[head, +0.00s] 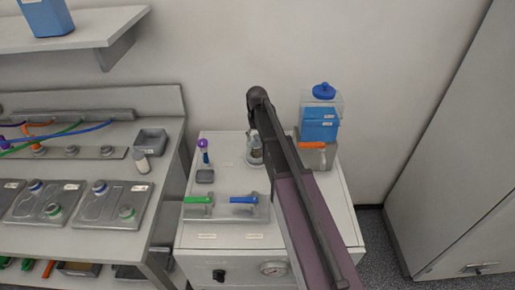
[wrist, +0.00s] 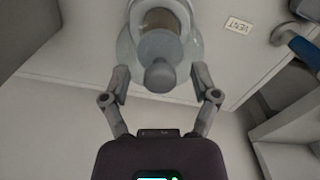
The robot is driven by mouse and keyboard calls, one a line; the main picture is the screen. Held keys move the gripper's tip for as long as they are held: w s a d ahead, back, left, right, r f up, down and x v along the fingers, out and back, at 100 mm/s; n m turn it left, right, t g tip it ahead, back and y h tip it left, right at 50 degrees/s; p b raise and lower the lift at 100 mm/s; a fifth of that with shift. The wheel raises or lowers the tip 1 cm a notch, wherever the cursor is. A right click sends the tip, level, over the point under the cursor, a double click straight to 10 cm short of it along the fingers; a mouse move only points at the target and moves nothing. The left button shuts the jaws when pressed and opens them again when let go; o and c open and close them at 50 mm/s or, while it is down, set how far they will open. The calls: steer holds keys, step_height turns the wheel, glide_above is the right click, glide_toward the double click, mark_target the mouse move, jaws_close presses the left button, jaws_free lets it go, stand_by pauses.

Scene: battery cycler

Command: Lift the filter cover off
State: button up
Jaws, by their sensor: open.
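The filter cover (wrist: 160,47) is a grey disc with a round knob (wrist: 160,75) on it, seen in the wrist view at the top middle. It sits on a clear, rounded filter housing (wrist: 128,47), which also shows in the head view (head: 254,157) on the white cabinet. My gripper (wrist: 161,76) is open, with one finger on each side of the knob. Gaps show between the fingers and the knob; I cannot tell the depth between them. In the head view my arm hides part of the housing, and my fingers cannot be made out.
A "VENT" label (wrist: 238,25) lies near the housing. The wall is close behind.

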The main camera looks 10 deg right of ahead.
stand_by(0.3)
jaws_close()
steer(key=shift+r, duration=0.2)
step_height(320, 180, up, 10)
steer(key=p, duration=1)
steer(key=shift+f, duration=0.2)
steer(key=shift+r, duration=0.1)
stand_by(0.6)
step_height(320, 180, up, 12)
steer(key=p, duration=1.2)
